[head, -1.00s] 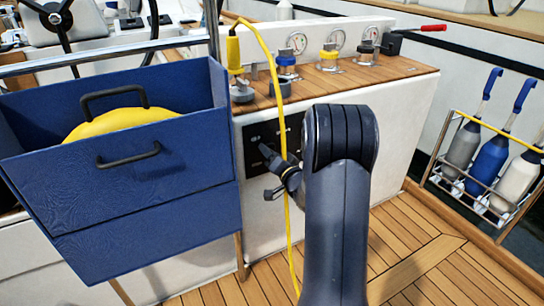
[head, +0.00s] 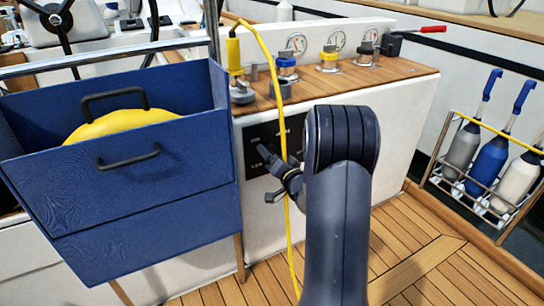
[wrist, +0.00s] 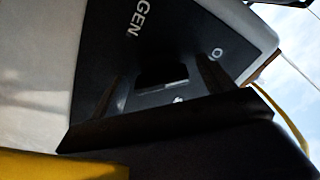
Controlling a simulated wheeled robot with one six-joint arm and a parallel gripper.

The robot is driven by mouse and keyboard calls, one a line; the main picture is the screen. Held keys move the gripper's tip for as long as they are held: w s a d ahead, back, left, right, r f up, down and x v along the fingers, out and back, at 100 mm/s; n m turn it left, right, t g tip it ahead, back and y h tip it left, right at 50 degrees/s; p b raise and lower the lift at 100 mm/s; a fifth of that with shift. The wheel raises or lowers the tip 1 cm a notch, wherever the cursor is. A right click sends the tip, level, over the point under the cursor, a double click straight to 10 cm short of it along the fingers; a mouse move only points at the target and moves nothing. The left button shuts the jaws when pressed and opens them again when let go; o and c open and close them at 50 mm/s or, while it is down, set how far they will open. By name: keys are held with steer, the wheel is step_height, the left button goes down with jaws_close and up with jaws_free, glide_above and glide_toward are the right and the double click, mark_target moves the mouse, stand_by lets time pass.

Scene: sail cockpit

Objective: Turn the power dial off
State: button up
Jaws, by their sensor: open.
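The black power panel (head: 257,135) is on the white cockpit wall below the wooden ledge. The wrist view shows the panel (wrist: 100,50) close up and tilted, with "GEN" and an "O" mark in white. A dark block, seemingly the dial (wrist: 162,74), stands out from it with a light patch below. My gripper (head: 264,172) is in front of the panel. In the wrist view my gripper (wrist: 163,80) is open, with one dark finger on each side of the dial. I cannot tell whether they touch it. In the head view my gripper and the cable partly hide the panel.
A yellow cable (head: 285,120) hangs from the ledge past my gripper. A blue box (head: 75,165) with a yellow thing in it stands close on the left. Gauges and coloured caps (head: 327,58) line the ledge. A bottle rack (head: 470,190) is at right.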

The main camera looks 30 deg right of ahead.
steer(key=s+p, duration=0.2)
steer(key=s, duration=0.8)
steer(key=shift+s+d, duration=0.15)
steer(key=w+b, duration=0.2)
steer(key=w, duration=0.8)
steer(key=shift+w, duration=0.5)
steer(key=shift+s, duration=0.15)
